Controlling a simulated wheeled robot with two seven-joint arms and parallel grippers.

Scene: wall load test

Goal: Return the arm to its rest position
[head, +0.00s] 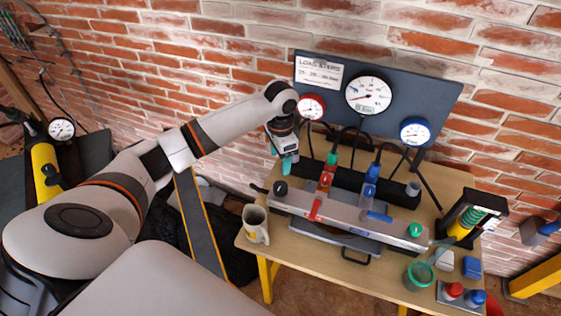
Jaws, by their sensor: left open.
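My left arm comes in from the left and reaches across to the workbench (285,247). My left gripper (286,166) points down at its back left, beside the gauge panel (330,75), left of the red valve body. Its teal fingertips are small in the picture, and I see nothing held between them. A silver bar (345,215) with a red lever (315,209) and a blue lever (376,217) lies in front of it on the bench. My right gripper is not in view.
A brick wall rises behind the bench. The panel carries a red gauge (312,106), a white gauge (368,93) and a blue gauge (415,131). A mug (255,224) stands at the bench's left edge. A green cup (418,275) stands front right. A yellow pump (45,170) stands far left.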

